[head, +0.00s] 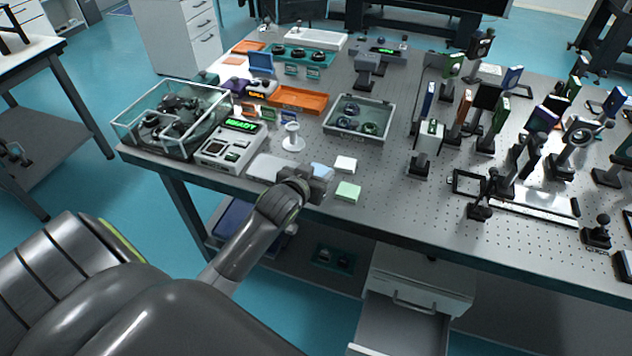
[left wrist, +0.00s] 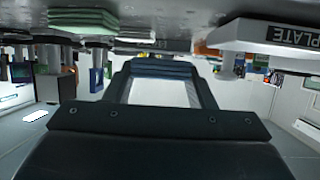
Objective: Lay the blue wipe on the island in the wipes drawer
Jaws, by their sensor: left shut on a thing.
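The blue wipe (head: 321,170) is a pale blue square at the front edge of the perforated table, the island (head: 385,205). My left gripper (head: 313,187) is at that edge, shut on the blue wipe, and partly hides it. An open, light grey drawer (head: 400,325) stands below the table's front, right of the gripper. I cannot read any label on it. My right gripper is not in view.
A green wipe (head: 348,191) and a white wipe (head: 345,164) lie just right of my left gripper. A white plate (head: 270,167) lies to its left, near a device reading READY (head: 230,148). A grey bin (head: 358,120) and optics mounts stand farther back.

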